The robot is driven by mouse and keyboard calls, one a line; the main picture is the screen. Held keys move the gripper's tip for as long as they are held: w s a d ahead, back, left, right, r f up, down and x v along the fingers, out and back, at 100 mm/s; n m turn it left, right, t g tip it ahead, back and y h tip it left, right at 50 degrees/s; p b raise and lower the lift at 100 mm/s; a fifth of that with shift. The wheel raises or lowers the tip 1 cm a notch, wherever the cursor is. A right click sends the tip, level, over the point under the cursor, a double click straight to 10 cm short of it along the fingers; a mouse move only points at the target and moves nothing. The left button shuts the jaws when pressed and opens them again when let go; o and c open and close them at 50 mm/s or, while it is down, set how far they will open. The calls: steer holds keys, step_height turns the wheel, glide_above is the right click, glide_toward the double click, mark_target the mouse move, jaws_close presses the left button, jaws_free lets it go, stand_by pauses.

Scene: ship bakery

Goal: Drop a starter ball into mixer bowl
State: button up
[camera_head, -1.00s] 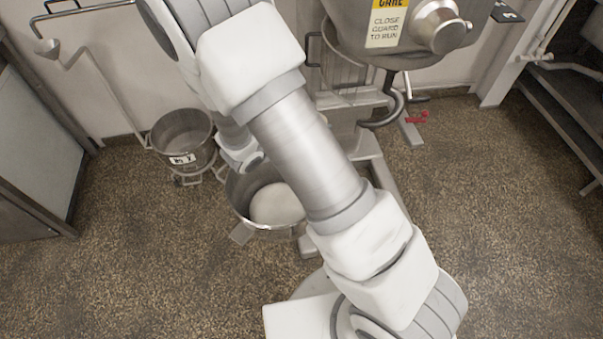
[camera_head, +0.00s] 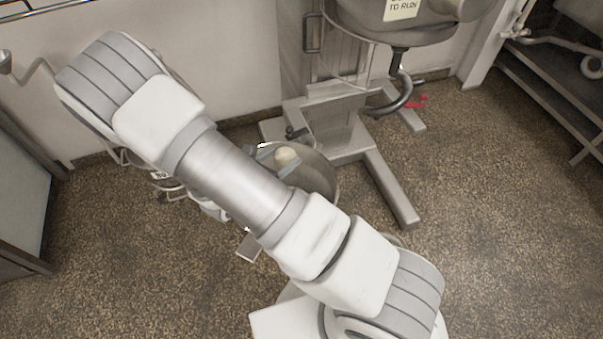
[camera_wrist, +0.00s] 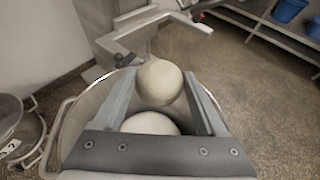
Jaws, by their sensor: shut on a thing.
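The pale, round starter ball (camera_wrist: 160,83) is squeezed between the two grey fingers of my gripper (camera_wrist: 160,76). In the head view the ball (camera_head: 286,156) shows over the opening of the steel mixer bowl (camera_head: 325,178), and my arm covers the bowl's left part. In the wrist view the bowl (camera_wrist: 88,103) lies below and around the fingers. A larger pale dough mass (camera_wrist: 150,123) sits inside it, partly hidden by the ball and the gripper. I cannot tell how high the ball is above the dough.
The mixer (camera_head: 395,30) stands behind the bowl, its dough hook (camera_head: 398,100) hanging to the right, clear of the bowl. Its base leg (camera_head: 385,190) runs along the floor. A second, labelled bowl (camera_wrist: 12,135) stands at the left. Steel shelving (camera_head: 560,90) is at the right.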

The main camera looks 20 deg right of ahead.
step_height(320, 180, down, 6)
steer(key=b, duration=0.4)
steer(key=o, duration=1.4)
steer(key=p+v, duration=0.2)
steer(key=v, duration=1.5)
steer(key=shift+s+a, duration=0.1)
steer(key=shift+s, duration=0.15)
